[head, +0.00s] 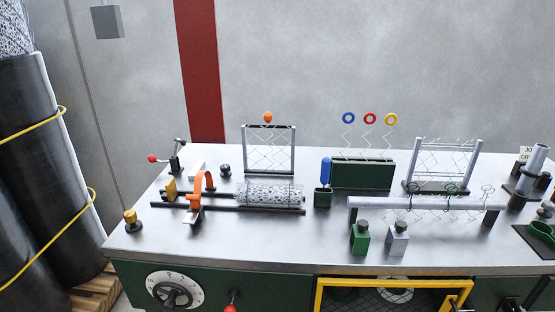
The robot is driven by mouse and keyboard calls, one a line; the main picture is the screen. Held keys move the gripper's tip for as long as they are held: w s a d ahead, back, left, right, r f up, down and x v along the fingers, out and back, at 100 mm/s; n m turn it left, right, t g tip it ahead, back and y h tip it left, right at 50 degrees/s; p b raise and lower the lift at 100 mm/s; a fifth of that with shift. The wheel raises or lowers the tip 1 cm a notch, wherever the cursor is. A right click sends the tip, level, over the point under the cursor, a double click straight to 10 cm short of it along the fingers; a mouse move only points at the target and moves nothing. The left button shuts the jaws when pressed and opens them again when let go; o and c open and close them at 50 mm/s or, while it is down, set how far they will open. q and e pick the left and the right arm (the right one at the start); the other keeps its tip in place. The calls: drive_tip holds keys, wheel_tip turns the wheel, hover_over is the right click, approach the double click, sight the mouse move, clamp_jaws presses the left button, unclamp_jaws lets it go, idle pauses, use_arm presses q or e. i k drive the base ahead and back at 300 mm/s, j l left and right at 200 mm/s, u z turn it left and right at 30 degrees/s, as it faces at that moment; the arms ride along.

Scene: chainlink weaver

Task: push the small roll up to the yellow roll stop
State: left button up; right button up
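The small roll (268,194) is a grey wire-mesh cylinder. It lies on its side along two dark parallel rails (290,210) on the left half of the steel bench. The yellow roll stop (170,188) is a small yellow block at the left end of the rails. The roll's left end is apart from the stop, with a clear gap between them. Neither of my grippers is in view.
Behind the roll stands a framed mesh panel (269,150) with an orange ball on top. A blue-handled tool (325,172) in a green holder stands right of the rails. A yellow-topped knob (131,219) is at the front left. The bench (240,240) is bare before the rails.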

sight(273, 194)
drive_tip(key=l, duration=1.55)
